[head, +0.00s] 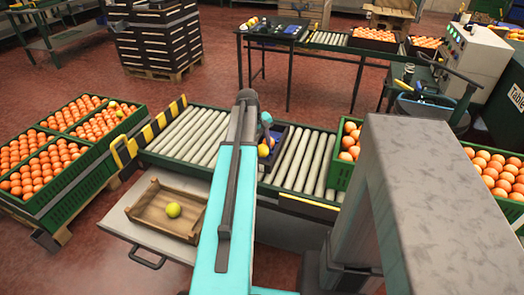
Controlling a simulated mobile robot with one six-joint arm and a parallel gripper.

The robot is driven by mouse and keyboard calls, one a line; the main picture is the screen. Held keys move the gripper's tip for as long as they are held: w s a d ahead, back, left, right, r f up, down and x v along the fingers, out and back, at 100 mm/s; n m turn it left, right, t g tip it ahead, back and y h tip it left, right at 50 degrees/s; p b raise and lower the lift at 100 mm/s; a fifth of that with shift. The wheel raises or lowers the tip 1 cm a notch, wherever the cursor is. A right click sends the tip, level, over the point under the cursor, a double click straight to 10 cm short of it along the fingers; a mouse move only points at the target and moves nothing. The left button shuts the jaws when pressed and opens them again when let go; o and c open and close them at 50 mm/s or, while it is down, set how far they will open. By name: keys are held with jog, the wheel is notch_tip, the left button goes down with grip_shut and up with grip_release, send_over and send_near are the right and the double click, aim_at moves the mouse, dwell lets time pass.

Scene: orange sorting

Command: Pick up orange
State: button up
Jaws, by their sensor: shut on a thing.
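A yellow-green fruit (173,210) lies in a wooden crate (150,212) left of my arm.
The roller conveyor (310,160) runs across the middle. Green crates of oranges stand at left (47,200) and right (341,176). A grey column (430,200) blocks the lower right. A black table (262,41) and stacked dark crates (155,40) stand behind.

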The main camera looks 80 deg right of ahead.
aim_at(261, 146)
jog(key=v, duration=0.2)
jog(key=s+v, duration=0.1)
jog(key=v, duration=0.2)
jog(key=d+v, duration=0.1)
jog(key=v, duration=0.1)
jog(key=shift+s+r, duration=0.15)
jog(key=shift+r, duration=0.35)
